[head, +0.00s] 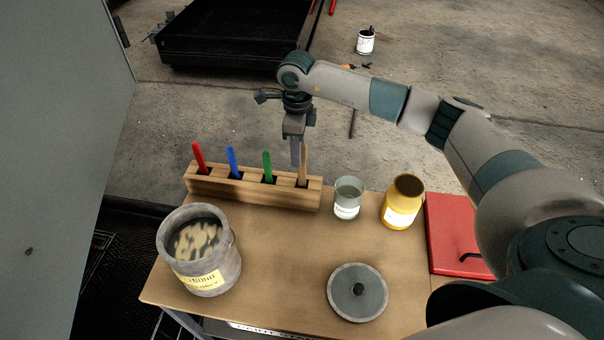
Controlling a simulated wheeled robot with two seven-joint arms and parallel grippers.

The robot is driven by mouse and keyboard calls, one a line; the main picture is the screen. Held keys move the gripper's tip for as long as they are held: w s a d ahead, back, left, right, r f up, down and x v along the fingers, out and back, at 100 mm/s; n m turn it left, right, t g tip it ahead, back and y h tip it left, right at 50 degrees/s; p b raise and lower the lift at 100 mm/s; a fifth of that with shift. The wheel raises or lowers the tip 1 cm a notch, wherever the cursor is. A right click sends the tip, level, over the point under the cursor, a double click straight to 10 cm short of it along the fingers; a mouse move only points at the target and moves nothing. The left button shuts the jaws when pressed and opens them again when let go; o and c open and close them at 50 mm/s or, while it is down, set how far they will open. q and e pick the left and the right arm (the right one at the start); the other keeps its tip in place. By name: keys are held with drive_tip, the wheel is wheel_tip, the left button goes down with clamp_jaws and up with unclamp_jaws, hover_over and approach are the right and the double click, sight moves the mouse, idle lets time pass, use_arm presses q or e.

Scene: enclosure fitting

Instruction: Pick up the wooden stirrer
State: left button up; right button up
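The wooden stirrer (304,167) stands nearly upright in the rightmost slot of the wooden rack (255,193) at the back of the table. My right gripper (297,157) points down at the top of the stirrer, its fingers overlapping or just left of it in the head view. The fingers are seen edge-on, so I cannot tell whether they are open or shut, or whether they touch the stirrer. The stirrer's lower end is hidden in the rack. My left gripper is not in view.
Red (199,157), blue (233,162) and green (267,166) sticks share the rack. A glass jar (348,200) and yellow jar (402,205) stand to its right. A grey pot (215,270), round lid (357,293) and red case (452,232) are nearer.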

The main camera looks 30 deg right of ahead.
sight(302, 166)
drive_tip(key=f+p, duration=0.1)
drive_tip(key=s+f+p, duration=0.1)
drive_tip(key=f, duration=0.1)
drive_tip(key=f+p, duration=0.1)
drive_tip(key=f, duration=0.1)
drive_tip(key=shift+s+d+f, duration=0.1)
drive_tip(key=shift+s+d, duration=0.05)
drive_tip(key=shift+d, duration=0.1)
idle(0.3)
clamp_jaws()
